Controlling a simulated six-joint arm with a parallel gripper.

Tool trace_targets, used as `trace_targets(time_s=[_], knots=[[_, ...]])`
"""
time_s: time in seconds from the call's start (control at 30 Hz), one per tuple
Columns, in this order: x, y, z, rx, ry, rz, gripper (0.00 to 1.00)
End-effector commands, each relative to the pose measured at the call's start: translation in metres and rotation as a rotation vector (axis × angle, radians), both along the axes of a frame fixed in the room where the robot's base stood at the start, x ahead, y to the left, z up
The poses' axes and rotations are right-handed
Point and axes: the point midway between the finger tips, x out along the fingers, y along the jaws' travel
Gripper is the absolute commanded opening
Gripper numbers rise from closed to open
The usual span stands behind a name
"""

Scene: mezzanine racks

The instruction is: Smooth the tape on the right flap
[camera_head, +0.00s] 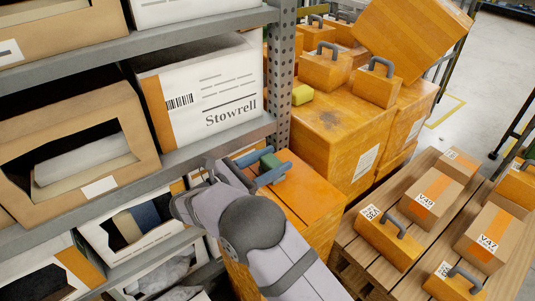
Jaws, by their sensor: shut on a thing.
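My gripper and arm hide the left and near parts of this box. No tape strip can be told apart on its visible top, and I cannot make out which part is the right flap.
A steel rack (276,75) with open cartons and a white Stowrell box (205,92) stands close on the left. A large orange box (343,130) is behind, with a yellow-green block (302,95) on it. A wooden pallet (377,267) with labelled boxes is at right.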

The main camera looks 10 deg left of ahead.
Motion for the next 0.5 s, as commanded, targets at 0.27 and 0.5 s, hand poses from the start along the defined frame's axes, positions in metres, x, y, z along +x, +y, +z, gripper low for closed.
trace_targets(time_s=[0.27,0.5], knots=[[-0.019,-0.018,0.001,-0.001,0.004,0.000,0.28],[-0.034,-0.034,0.001,-0.002,0.005,-0.001,0.28]])
